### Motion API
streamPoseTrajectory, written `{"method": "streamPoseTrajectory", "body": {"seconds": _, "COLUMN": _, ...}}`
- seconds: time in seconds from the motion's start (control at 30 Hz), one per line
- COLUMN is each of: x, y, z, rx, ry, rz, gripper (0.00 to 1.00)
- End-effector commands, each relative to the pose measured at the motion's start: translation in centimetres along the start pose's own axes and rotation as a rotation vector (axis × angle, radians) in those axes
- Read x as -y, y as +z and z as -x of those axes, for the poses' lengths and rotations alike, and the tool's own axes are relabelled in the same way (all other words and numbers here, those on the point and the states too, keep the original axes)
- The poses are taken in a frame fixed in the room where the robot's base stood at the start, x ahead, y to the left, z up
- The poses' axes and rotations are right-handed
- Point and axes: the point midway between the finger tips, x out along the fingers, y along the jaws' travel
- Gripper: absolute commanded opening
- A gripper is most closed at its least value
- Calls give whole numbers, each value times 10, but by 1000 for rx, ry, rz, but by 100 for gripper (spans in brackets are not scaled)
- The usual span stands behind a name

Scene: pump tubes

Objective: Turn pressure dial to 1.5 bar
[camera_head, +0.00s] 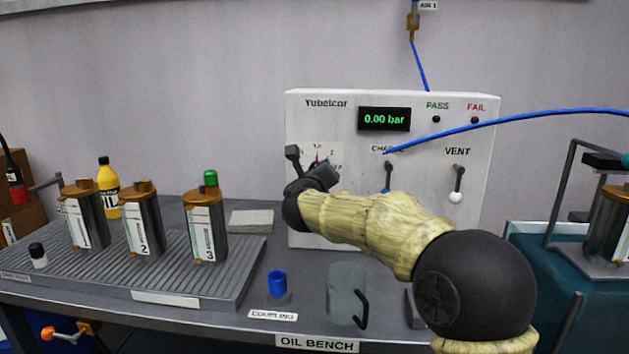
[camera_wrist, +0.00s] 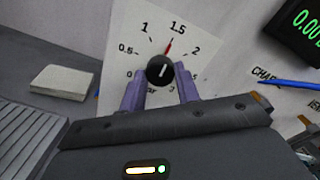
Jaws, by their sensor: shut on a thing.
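The pressure dial is on the lower left of the white panel (camera_head: 470,135). In the wrist view its scale plate (camera_wrist: 118,50) shows marks from 0 past 1, 1.5 and 2. A red pointer (camera_wrist: 168,47) points at about the 1.5 mark. The round black dial knob (camera_wrist: 160,70) has a white line and sits between the two fingers of my gripper (camera_wrist: 160,90). My gripper is shut on the knob. In the head view my gripper (camera_head: 312,178) covers the knob and much of the scale. The green display (camera_head: 384,119) reads 0.00 bar.
Right of the dial are the CHARGE lever (camera_head: 388,176), close behind my arm, and the VENT lever (camera_head: 457,182). A blue hose (camera_head: 500,118) crosses the panel. A blue coupling (camera_head: 277,283) and a clear cylinder (camera_head: 346,293) stand in front. Metal canisters (camera_head: 206,226) stand left.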

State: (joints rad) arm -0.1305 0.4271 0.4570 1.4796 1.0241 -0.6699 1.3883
Motion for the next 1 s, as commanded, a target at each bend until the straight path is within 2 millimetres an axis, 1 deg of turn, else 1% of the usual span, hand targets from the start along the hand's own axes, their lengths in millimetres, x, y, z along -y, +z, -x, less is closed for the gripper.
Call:
{"method": "streamPoseTrajectory", "body": {"seconds": 0.03, "x": -2, "y": -3, "z": 0, "rx": -4, "ry": 4, "rz": -6, "gripper": 9}}
{"method": "streamPoseTrajectory", "body": {"seconds": 0.4, "x": -2, "y": -2, "z": 0, "rx": -4, "ry": 5, "rz": -9, "gripper": 9}}
{"method": "streamPoseTrajectory", "body": {"seconds": 0.43, "x": -2, "y": -2, "z": 0, "rx": -4, "ry": 5, "rz": -9, "gripper": 34}}
{"method": "streamPoseTrajectory", "body": {"seconds": 0.53, "x": -2, "y": -2, "z": 0, "rx": -4, "ry": 4, "rz": -9, "gripper": 53}}
{"method": "streamPoseTrajectory", "body": {"seconds": 0.83, "x": -1, "y": -1, "z": 0, "rx": -1, "ry": 2, "rz": -8, "gripper": 54}}
{"method": "streamPoseTrajectory", "body": {"seconds": 1.0, "x": -1, "y": 0, "z": 10, "rx": -1, "ry": 3, "rz": -7, "gripper": 54}}
